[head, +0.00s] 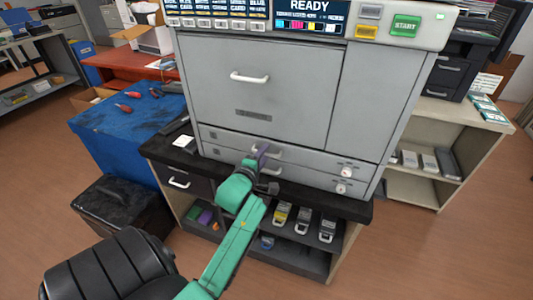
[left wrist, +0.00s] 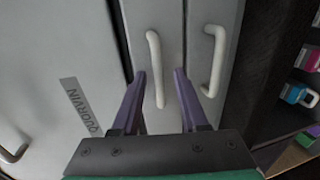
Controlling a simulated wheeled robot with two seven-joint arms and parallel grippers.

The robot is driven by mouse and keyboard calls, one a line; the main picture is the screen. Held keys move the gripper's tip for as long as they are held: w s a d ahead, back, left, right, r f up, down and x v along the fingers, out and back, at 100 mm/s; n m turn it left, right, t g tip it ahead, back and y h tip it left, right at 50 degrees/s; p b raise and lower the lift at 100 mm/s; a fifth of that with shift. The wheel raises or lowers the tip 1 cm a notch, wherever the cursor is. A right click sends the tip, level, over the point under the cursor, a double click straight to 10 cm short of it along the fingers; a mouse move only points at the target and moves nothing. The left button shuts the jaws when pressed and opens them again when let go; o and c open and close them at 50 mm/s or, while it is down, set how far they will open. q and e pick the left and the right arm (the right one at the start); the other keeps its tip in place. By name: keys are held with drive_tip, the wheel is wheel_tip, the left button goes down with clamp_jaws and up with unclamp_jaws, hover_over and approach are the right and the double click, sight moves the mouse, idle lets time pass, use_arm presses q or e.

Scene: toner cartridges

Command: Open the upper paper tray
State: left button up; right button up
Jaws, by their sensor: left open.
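The grey printer (head: 262,85) stands on a black-topped stand. Its upper paper tray (head: 225,138) is a shut, narrow drawer front below the large door, and the lower tray (head: 222,153) under it is shut too. My left gripper (head: 262,154), purple-fingered on a green arm, is at the tray fronts and partly hides the handles. In the left wrist view the upper tray's white handle (left wrist: 154,62) lies between the two open fingers (left wrist: 160,73). I cannot tell whether they touch it. The lower tray's handle (left wrist: 215,62) is right of the fingers. My right gripper is not in view.
The large door above has its own white handle (head: 249,77). Toner cartridges (head: 303,218) sit on the shelf below the stand top (head: 340,208). A blue-covered table (head: 125,130) with red-handled tools is at the left. The floor before the stand is mostly clear at the right.

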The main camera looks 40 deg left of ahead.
use_arm(q)
drive_tip(key=shift+s+r, duration=0.1)
drive_tip(key=shift+s, duration=0.05)
drive_tip(key=shift+c, duration=0.3)
clamp_jaws()
drive_tip(key=shift+r, duration=0.15)
idle(0.8)
